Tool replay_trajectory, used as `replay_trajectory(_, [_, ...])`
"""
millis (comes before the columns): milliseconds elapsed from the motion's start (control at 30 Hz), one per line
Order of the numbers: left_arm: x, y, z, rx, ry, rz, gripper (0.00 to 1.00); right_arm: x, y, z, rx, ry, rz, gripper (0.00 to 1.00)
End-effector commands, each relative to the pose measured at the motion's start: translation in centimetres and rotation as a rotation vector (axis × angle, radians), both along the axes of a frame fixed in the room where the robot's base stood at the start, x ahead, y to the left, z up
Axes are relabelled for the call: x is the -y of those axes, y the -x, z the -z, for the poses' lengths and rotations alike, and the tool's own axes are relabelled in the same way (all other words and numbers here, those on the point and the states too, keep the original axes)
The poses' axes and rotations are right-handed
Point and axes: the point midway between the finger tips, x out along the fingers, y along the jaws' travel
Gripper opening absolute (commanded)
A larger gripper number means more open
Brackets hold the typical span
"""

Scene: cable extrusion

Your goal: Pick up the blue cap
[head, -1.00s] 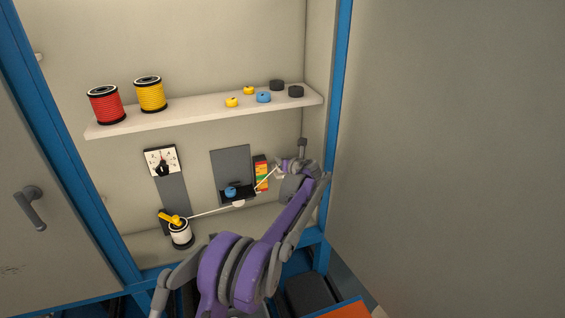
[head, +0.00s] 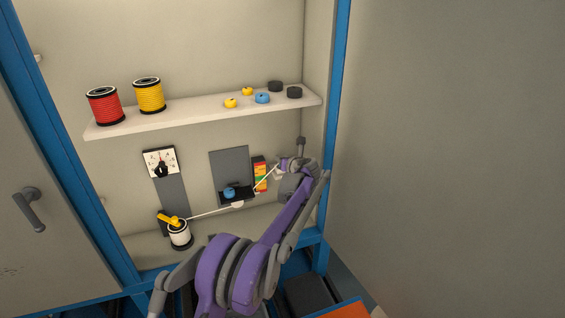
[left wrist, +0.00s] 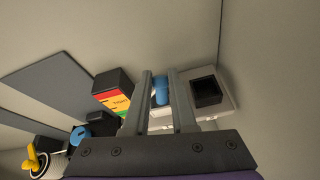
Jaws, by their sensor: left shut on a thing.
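A blue cap (head: 262,98) lies on the upper shelf between yellow and black caps. Another blue piece (head: 229,193) sits on the black holder at the grey plate; it also shows in the left wrist view (left wrist: 79,136). My left gripper (head: 281,169) is low at the right, beside the striped box, well below the shelf. My right gripper is out of view.
The white shelf (head: 200,115) also holds a red spool (head: 105,106) and a yellow spool (head: 150,96). A white spool (head: 179,234) stands below. A striped box (head: 260,174) and a white block with a dark opening (left wrist: 208,92) are near the gripper.

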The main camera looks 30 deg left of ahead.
Motion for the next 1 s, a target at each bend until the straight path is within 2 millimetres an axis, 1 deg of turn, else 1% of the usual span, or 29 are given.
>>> replay_trajectory(233, [0.0, 0.1, -3.1, 0.000, 0.000, 0.000, 0.00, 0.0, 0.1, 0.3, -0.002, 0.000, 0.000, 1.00])
replay_trajectory(300, [1.4, 1.1, -2.6, -0.003, 0.000, 0.003, 0.00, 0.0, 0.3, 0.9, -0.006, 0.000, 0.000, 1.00])
replay_trajectory(467, [4.5, 3.7, -2.5, -0.003, 0.000, 0.004, 0.00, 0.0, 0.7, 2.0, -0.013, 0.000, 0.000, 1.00])
replay_trajectory(700, [9.8, 8.1, -2.5, -0.002, 0.000, 0.005, 0.00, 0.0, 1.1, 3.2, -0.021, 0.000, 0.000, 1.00])
replay_trajectory(800, [11.4, 9.4, -2.6, -0.001, 0.000, 0.003, 0.00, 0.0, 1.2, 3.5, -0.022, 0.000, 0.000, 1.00])
replay_trajectory(900, [12.6, 10.5, -2.7, -0.001, 0.000, 0.003, 0.00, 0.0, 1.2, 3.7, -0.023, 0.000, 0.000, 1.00])
replay_trajectory(1000, [13.3, 11.1, -2.7, -0.001, 0.000, 0.001, 0.00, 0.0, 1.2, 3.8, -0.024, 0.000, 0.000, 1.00])
